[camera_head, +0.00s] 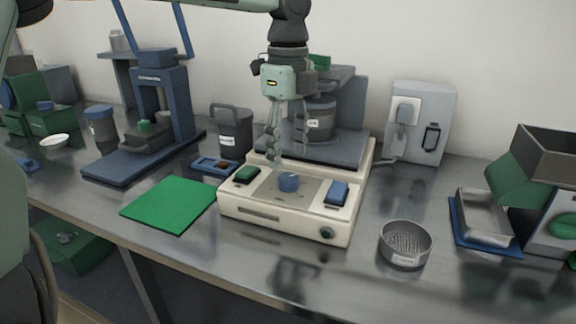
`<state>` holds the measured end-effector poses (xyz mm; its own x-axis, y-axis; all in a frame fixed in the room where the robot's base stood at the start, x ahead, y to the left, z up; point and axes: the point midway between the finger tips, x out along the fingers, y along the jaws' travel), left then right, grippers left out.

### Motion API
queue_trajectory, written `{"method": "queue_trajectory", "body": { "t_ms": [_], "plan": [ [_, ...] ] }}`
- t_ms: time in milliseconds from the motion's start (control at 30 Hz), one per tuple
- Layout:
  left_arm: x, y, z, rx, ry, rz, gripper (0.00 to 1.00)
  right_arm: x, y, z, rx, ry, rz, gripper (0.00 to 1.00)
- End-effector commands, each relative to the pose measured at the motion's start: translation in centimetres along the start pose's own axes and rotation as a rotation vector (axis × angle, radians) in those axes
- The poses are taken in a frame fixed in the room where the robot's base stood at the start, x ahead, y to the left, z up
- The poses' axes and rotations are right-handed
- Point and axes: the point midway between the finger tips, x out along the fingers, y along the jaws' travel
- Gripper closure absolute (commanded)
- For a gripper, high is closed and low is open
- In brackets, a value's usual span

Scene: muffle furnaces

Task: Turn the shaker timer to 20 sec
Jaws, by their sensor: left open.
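The shaker (240,205) is a cream machine in the middle of the bench, with a dark platform at its back. Its sloped front panel carries a blue round knob (289,182) in the middle, a green switch (246,174) on the left and a blue switch (337,193) on the right. The dial markings are too small to read. My left gripper (288,158) hangs down above the panel, its fingers open and empty, just behind and above the blue knob. A small gap to the knob seems to show, but contact is hard to judge. My right gripper is not in view.
A green mat (172,204) lies left of the shaker. A round metal sieve (405,243) stands to its right on the bench. A dark lidded container (235,135) and a blue press stand (165,100) are behind left. A metal tray (484,217) is at right.

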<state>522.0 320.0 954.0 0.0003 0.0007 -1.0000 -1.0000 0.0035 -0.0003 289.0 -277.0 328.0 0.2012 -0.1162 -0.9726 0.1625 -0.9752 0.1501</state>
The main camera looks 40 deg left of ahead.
Motion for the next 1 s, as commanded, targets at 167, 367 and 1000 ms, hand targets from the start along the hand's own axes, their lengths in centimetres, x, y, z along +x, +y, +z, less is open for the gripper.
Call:
{"method": "queue_trajectory", "body": {
  "t_ms": [167, 367, 1000],
  "plan": [
    [-4.0, -0.1, 0.0, 0.0, 0.0, -0.005, 0.45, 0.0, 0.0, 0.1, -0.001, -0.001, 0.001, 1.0],
    [-6.7, -0.1, 0.0, 0.0, 0.0, -0.002, 0.45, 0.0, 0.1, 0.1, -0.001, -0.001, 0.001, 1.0],
    [-7.5, 0.0, 0.0, 0.001, 0.0, 0.0, 0.45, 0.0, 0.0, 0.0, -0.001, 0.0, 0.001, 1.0]
  ]
}}
